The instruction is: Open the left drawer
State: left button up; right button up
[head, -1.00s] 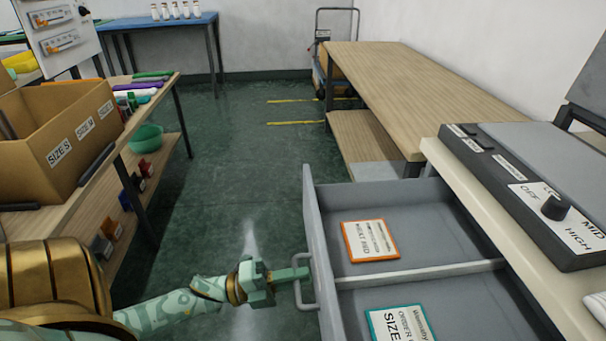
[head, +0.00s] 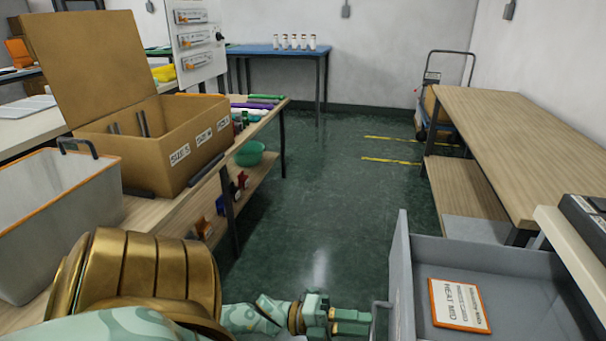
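The left drawer (head: 403,285) is a grey drawer pulled out from the worktop at the right, and its inside shows. An orange-edged card (head: 459,305) lies in it. Its grey bar handle (head: 376,318) is on the left-facing front, partly cut off by the lower edge. My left gripper (head: 368,322) is just left of the handle, with its two fingers pointing at it. The fingers show apart, and their tips end at or just short of the bar. My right gripper is not in view.
A wooden bench with a cardboard box (head: 160,150) and a grey bin (head: 60,215) stands at the left. A low wooden table (head: 490,140) is at the right, and a trolley (head: 445,95) stands behind it. The green floor between is clear.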

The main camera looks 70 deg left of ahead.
pick_arm(q)
jog(key=v, duration=1.3)
jog(key=shift+s+a, duration=0.2)
jog(key=shift+s, duration=0.05)
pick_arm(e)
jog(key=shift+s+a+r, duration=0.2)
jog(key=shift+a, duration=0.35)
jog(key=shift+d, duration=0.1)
